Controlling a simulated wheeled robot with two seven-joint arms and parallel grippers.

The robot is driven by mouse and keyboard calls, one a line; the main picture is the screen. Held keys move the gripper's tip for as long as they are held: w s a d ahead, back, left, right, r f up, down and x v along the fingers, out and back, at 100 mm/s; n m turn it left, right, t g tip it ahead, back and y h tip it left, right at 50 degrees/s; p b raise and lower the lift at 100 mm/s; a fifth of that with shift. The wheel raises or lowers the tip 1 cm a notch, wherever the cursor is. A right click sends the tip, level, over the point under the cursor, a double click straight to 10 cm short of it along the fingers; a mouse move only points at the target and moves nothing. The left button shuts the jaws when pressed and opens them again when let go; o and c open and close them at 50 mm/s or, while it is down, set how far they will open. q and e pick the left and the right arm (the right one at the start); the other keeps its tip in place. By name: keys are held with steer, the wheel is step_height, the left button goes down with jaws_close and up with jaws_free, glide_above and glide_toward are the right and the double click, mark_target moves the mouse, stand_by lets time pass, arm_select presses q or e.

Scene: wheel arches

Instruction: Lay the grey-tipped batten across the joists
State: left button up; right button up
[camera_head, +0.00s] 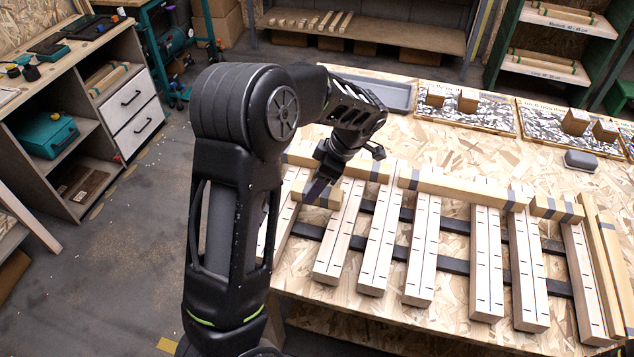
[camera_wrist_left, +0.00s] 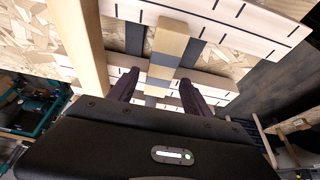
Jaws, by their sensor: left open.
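Several pale joists (camera_head: 423,250) with black marks lie side by side on the bench. A short batten (camera_head: 318,196) with grey at its end lies on the joists at the left, under my left gripper (camera_head: 322,182). In the left wrist view the batten (camera_wrist_left: 171,42) with grey bands runs between the two dark fingers of the left gripper (camera_wrist_left: 158,88). The fingers are apart, one on each side of it. Whether they touch it cannot be told. My right gripper is not in view.
A row of grey-banded battens (camera_head: 455,188) lies across the far ends of the joists. Long battens (camera_head: 606,262) lie at the right. Dark strips (camera_head: 455,266) run beneath the joists. A grey tray (camera_head: 385,92) and boxes of blocks (camera_head: 462,112) stand behind. Bare bench lies between.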

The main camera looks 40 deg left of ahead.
arm_select(q)
steer(key=b+v, duration=0.1)
steer(key=v, duration=1)
steer(key=shift+r, duration=0.2)
steer(key=shift+d+f, duration=0.1)
